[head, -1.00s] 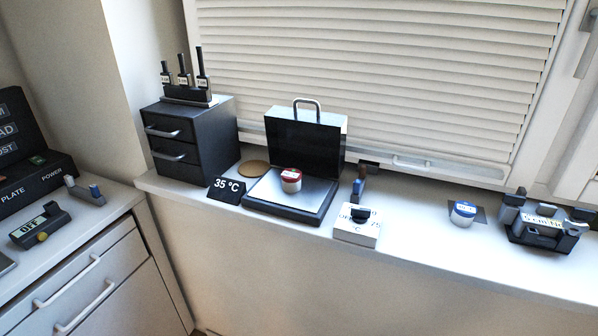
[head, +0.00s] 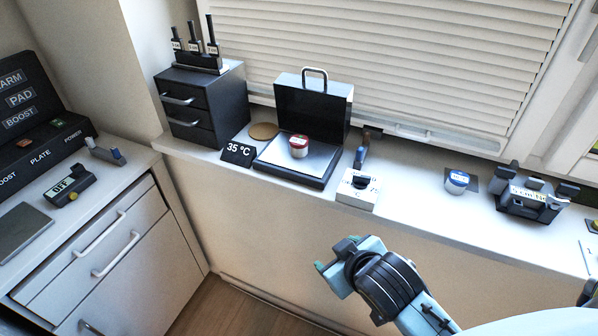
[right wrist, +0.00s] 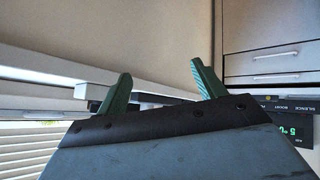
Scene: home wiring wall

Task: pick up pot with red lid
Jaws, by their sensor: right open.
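The small pot with the red lid (head: 299,146) stands upright on the silver plate of an open black case (head: 292,183) on the window sill. My right gripper (head: 328,268) is in the lower middle of the head view, in front of the sill wall, below and apart from the pot. The right wrist view shows its two green fingers (right wrist: 158,88) spread apart with nothing between them. The pot does not show in the right wrist view. My left gripper is not in view.
A "35 °C" sign (head: 238,153) stands left of the case and a white dial box (head: 357,189) right of it. A blue-lidded pot (head: 457,182) and a dark fixture (head: 530,200) are farther right. A black drawer unit (head: 203,106) stands at the left.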

